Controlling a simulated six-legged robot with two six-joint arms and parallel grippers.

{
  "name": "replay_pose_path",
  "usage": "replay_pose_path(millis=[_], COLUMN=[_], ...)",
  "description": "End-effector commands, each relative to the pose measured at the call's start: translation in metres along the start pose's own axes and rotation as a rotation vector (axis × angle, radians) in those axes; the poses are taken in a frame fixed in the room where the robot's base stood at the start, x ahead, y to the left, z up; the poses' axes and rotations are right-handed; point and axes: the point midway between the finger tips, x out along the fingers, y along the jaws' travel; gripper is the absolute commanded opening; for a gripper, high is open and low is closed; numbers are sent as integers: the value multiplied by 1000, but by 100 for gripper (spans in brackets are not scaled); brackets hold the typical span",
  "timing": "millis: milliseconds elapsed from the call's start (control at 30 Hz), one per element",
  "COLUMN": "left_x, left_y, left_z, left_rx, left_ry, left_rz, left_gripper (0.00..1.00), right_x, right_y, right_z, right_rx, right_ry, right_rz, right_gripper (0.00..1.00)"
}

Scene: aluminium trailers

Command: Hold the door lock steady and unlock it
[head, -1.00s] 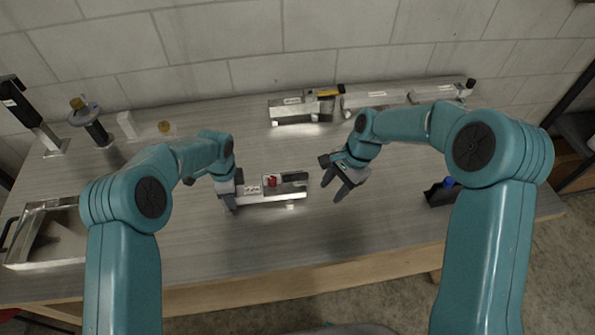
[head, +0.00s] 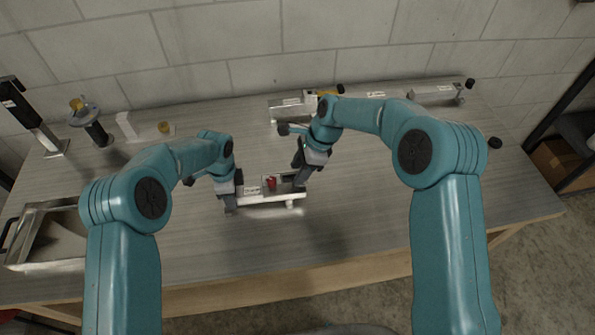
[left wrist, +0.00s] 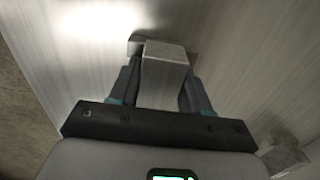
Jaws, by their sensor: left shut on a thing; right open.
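The door lock (head: 268,200) is a long silvery aluminium piece lying on the table's middle, with a red part (head: 271,183) on top. My left gripper (head: 229,203) is shut on the lock's left end. In the left wrist view its fingers (left wrist: 160,78) sit on both sides of a square metal end of the lock (left wrist: 163,72).
Other aluminium pieces stand at the back, one behind my right gripper (head: 285,110) and one farther right (head: 430,93). A metal tray (head: 74,264) is at the left edge. A spool holder (head: 97,132) stands at back left. The table front is clear.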

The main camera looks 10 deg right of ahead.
Motion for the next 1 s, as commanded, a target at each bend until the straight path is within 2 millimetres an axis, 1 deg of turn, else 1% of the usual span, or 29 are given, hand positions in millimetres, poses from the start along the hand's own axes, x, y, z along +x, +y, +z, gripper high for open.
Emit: replay_pose_path(millis=[33,167,433,467,500,567,600,833,1000], left_x=[-1,-1,-1,-1,-1,-1,-1,-1,-1], left_y=[-1,-1,-1,-1,-1,-1,-1,-1,-1], left_z=[0,0,0,0,0,0,0,0,0], left_rx=[-1,-1,-1,-1,-1,-1,-1,-2,-2], left_ry=[1,1,1,1,1,1,1,1,1], left_rz=[-2,-2,-2,-2,-2,-2,-2,-3,-3], left_gripper=[8,8,8,8,8,8,8,8,8], right_x=[6,14,16,16,16,16,16,16,16], right_y=[0,0,0,0,0,0,0,0,-1], right_z=[0,0,0,0,0,0,0,0,0], right_rx=[0,-1,-1,-1,-1,-1,-1,-8,-51], right_ry=[0,0,0,0,0,0,0,0,1], right_rz=[1,0,-1,-1,-1,-1,-1,2,20], right_gripper=[45,45,45,38,25,6,0,0,0])
